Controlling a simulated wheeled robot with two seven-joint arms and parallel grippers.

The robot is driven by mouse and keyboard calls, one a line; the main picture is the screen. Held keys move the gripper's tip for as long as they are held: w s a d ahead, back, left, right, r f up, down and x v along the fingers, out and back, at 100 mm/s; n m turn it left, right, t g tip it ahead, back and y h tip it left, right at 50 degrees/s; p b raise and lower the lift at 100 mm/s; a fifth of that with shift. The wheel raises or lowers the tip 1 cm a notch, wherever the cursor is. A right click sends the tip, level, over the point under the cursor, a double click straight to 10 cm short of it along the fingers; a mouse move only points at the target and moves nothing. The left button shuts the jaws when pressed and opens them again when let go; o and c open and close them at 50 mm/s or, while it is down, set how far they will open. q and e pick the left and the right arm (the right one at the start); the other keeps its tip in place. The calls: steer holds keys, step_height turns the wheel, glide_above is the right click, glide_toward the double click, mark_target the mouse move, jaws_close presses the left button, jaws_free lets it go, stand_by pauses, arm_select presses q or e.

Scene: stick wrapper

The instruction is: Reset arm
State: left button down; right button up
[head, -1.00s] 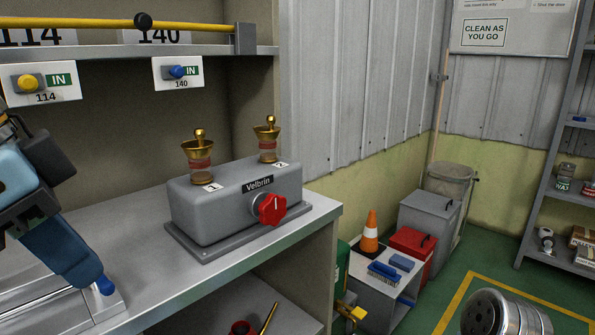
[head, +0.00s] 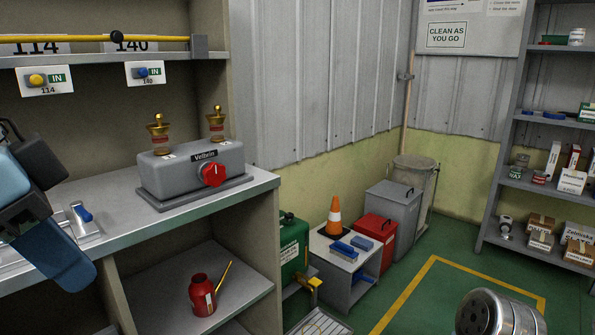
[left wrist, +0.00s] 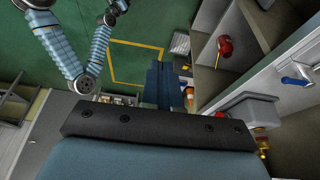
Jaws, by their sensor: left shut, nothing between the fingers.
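My left gripper (head: 75,275) is at the left of the head view, beside the front edge of the metal bench (head: 110,238). Its blue fingers are shut and empty. They also show in the left wrist view (left wrist: 162,85), pointing out over the green floor. A grey machine (head: 190,170) labelled Velbrin, with a red knob (head: 213,174) and two brass cups on top, stands on the bench, apart from the gripper. My right gripper is not in the head view. In the left wrist view a blue ribbed arm of mine (left wrist: 62,50) shows, but its gripper cannot be made out.
A small blue handle (head: 83,213) is on the bench close to my left arm. A red pot (head: 202,295) stands on the lower shelf. A cone (head: 334,216), red box (head: 375,232) and grey bin (head: 393,210) line the wall. Storage shelves (head: 500,180) are at right.

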arm_select(q)
steer(key=w+d+f+n+g, duration=0.1)
steer(key=w+d+f, duration=0.2)
steer(key=w+f, duration=0.45)
steer(key=w+d+f+n, duration=0.1)
steer(key=w+d+f, duration=0.2)
steer(key=w+f, duration=0.5)
steer(key=w+d+f+n+h, duration=0.15)
steer(key=w+f, duration=0.25)
steer(key=f, duration=0.5)
steer(key=w+d+f, duration=0.2)
steer(key=w+f, duration=0.2)
steer(key=f, duration=0.5)
step_height(320, 180, down, 15)
steer(key=s+n+g, duration=0.1)
steer(key=n, duration=0.1)
steer(key=s+f+n, duration=0.4)
steer(key=s+f, duration=1.3)
steer(key=f, duration=0.3)
steer(key=shift+f, duration=0.35)
steer(key=shift+n, duration=0.25)
